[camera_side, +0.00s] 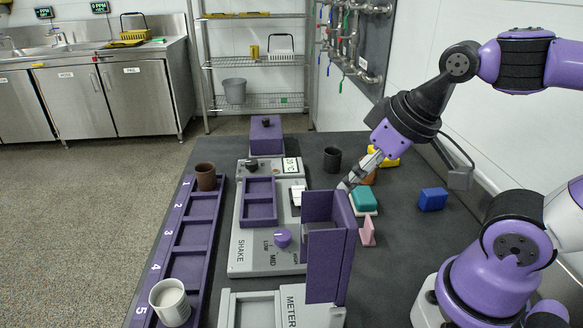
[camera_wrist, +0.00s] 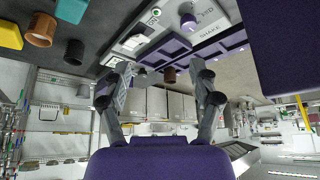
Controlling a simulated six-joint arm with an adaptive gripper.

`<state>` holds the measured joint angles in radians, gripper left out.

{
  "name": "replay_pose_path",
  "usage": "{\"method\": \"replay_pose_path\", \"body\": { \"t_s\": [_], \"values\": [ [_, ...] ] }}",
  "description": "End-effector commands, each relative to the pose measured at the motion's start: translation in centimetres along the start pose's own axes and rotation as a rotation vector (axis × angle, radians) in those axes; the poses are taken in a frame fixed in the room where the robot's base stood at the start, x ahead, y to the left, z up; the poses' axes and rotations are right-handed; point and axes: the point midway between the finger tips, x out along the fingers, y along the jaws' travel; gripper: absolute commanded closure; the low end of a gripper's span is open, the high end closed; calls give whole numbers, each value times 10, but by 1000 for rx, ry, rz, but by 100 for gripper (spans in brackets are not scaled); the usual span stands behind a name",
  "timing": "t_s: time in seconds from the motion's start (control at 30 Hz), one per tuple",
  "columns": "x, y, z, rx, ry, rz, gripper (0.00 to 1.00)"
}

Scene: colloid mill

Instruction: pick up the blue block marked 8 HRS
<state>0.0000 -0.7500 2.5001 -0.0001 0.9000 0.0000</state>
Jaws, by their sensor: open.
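The blue block (camera_side: 433,199) sits on the dark table to the right in the side view. Its 8 HRS marking is not readable, and I do not see the block in the wrist view. My gripper (camera_side: 346,186) is open and empty, tilted down to the left near the top of a tall purple box. It is left of the blue block and apart from it. Both fingers of my gripper (camera_wrist: 160,70) show spread apart in the wrist view.
The purple box (camera_side: 328,255), teal block (camera_side: 363,204), pink piece (camera_side: 367,233), yellow block (camera_side: 386,160) and dark cup (camera_side: 332,158) stand nearby. The shaker (camera_side: 243,250) and numbered purple rack (camera_side: 192,235) lie left. The table around the blue block is clear.

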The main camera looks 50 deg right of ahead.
Motion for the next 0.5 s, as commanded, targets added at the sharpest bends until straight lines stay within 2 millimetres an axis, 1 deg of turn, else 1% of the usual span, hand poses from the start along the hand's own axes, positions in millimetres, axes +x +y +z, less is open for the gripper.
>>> {"method": "replay_pose_path", "body": {
  "t_s": [0.07, 0.13, 0.17, 0.23, 0.27, 0.37, 0.4, 0.47, 0.5],
  "values": [
    [0, 0, 0, 2, 0, 1, 29],
    [1, 5, -2, 45, -9, 14, 29],
    [2, 10, -3, 89, -19, 27, 29],
    [5, 30, -7, 261, -53, 77, 29],
    [7, 43, -8, 366, -72, 108, 29],
    [14, 96, -8, 806, -133, 241, 29],
    [17, 119, -3, 997, -152, 301, 29],
    [20, 153, 7, 1272, -171, 390, 29],
    [22, 174, 16, 1446, -180, 449, 29]
  ]
}}
